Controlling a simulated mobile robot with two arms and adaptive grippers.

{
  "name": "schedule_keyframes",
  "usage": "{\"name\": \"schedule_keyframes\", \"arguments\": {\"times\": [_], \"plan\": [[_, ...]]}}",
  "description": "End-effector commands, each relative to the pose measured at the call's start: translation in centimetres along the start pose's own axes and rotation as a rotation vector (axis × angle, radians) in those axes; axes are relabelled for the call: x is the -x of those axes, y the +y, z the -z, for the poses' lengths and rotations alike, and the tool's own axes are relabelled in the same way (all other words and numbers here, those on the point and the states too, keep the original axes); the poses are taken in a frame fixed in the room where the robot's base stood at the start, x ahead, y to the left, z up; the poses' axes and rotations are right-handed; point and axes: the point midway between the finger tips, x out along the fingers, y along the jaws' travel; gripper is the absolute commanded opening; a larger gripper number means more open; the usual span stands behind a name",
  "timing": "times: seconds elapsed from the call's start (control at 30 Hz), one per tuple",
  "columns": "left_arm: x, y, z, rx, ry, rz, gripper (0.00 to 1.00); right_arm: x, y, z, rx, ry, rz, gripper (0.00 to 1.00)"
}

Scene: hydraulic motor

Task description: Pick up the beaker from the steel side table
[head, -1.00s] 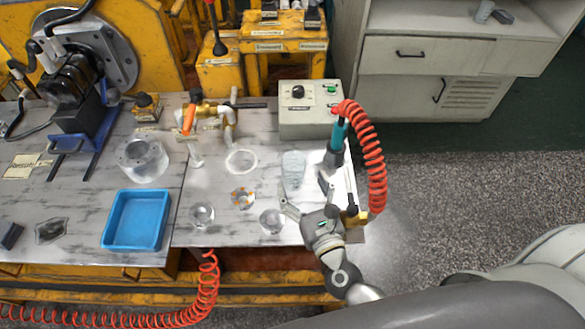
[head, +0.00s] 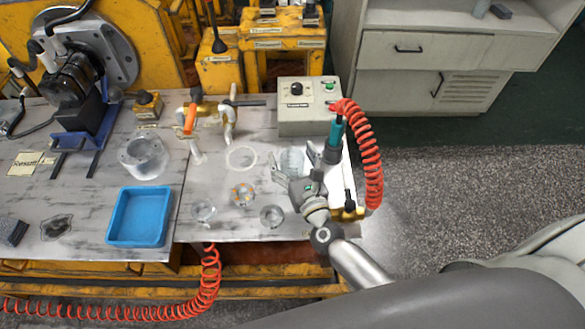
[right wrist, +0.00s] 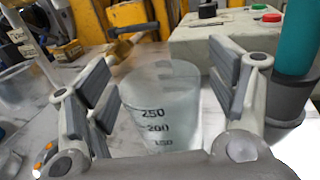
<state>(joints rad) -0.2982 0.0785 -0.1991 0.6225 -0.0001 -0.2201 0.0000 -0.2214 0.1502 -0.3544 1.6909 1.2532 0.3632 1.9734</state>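The beaker (head: 292,158) is a clear glass with dark graduation marks, upright on the steel side table (head: 260,228). In the right wrist view the beaker (right wrist: 160,108) stands between the finger pads, its 250, 200 and 150 marks facing me. My right gripper (head: 294,164) is open, with one finger on each side of the beaker. In the right wrist view a gap shows at the right finger; whether the left pads touch the glass I cannot tell. The beaker's lower part is hidden by the gripper. My left gripper is not in view.
A teal-handled tool (head: 335,137) with a red coiled hose (head: 371,160) stands close right of the gripper. A grey control box (head: 307,115) is behind the beaker. Glass dishes (head: 272,216) and a blue tray (head: 140,216) lie to the left.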

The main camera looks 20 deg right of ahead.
Motion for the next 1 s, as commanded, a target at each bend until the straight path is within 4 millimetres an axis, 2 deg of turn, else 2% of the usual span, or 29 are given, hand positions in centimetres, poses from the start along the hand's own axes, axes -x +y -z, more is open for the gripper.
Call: {"name": "schedule_keyframes", "arguments": {"times": [0.03, 0.37, 0.73, 0.87, 0.93, 1.0], "plan": [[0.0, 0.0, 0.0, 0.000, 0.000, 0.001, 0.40, 0.0, 0.0, 0.0, 0.000, 0.000, 0.000, 0.72], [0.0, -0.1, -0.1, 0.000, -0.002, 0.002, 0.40, 0.0, 0.0, 0.0, 0.000, 0.000, 0.000, 0.29], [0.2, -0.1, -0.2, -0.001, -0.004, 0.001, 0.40, 0.0, 0.0, -0.6, -0.003, 0.000, 0.001, 0.29], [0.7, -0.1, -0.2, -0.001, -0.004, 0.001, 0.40, 0.1, 0.0, -2.0, -0.004, -0.002, 0.002, 0.29], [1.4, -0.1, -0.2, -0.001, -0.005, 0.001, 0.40, 0.0, 0.0, -3.3, -0.006, -0.002, 0.003, 0.29], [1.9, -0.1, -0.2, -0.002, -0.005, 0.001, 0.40, 0.8, -0.4, -4.4, -0.003, 0.001, 0.002, 0.29]]}}
